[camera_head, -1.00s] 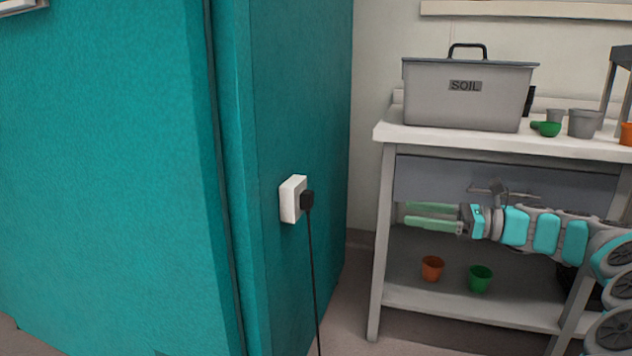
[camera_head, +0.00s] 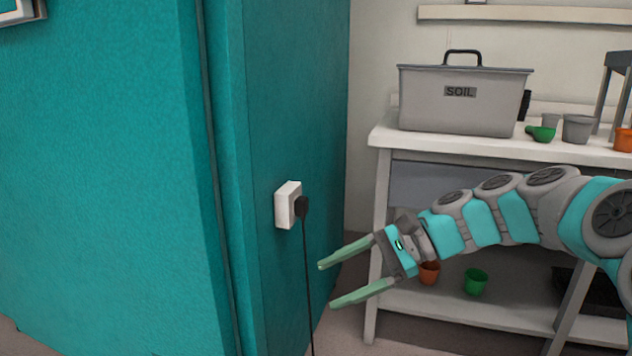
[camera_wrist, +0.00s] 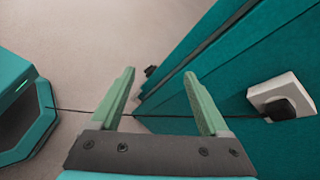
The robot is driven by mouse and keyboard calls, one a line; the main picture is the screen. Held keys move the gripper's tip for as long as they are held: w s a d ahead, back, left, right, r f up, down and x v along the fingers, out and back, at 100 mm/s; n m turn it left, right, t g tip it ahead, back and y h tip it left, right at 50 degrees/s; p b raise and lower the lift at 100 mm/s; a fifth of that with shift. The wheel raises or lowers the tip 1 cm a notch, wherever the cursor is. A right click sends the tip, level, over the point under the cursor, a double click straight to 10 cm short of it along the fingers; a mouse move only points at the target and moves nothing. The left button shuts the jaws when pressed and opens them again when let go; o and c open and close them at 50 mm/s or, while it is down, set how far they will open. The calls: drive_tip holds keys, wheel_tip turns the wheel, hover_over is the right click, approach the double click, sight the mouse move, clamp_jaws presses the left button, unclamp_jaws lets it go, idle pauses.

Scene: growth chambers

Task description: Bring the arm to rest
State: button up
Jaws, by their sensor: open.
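My gripper (camera_head: 326,286) has two pale green fingers spread apart, with nothing between them. In the head view it points left and a little down, in front of the potting bench and to the right of the teal chamber. In the wrist view my gripper (camera_wrist: 163,100) shows its open fingers over the floor, with the chamber's edge beyond. My arm reaches in from the right edge of the head view, bent and raised.
The teal chamber (camera_head: 110,180) fills the left. Its side has a white socket (camera_head: 284,205) with a black plug (camera_head: 302,208) and hanging cord (camera_head: 308,290). The bench (camera_head: 384,134) carries a grey soil bin (camera_head: 460,108); orange (camera_head: 429,273) and green (camera_head: 475,282) pots stand below.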

drive_tip(key=s+a+f+n+g+h, duration=0.1)
drive_tip(key=s+a+f+n+h, duration=0.15)
drive_tip(key=s, duration=0.55)
drive_tip(key=s+d+f+n+h+p, duration=0.1)
drive_tip(key=s+d+f+n+h, duration=0.4)
drive_tip(key=s, duration=0.4)
drive_tip(key=s+d+f+n+h+p, duration=0.1)
drive_tip(key=s+d+f+n+h, duration=0.3)
drive_tip(key=s+d, duration=0.4)
wheel_tip(320, 180, down, 2)
drive_tip(key=shift+s+d+f+n+h+p, duration=0.1)
drive_tip(key=shift+s+d+n+h+p, duration=0.25)
drive_tip(key=shift+s, duration=0.45)
drive_tip(key=shift+a, duration=0.1)
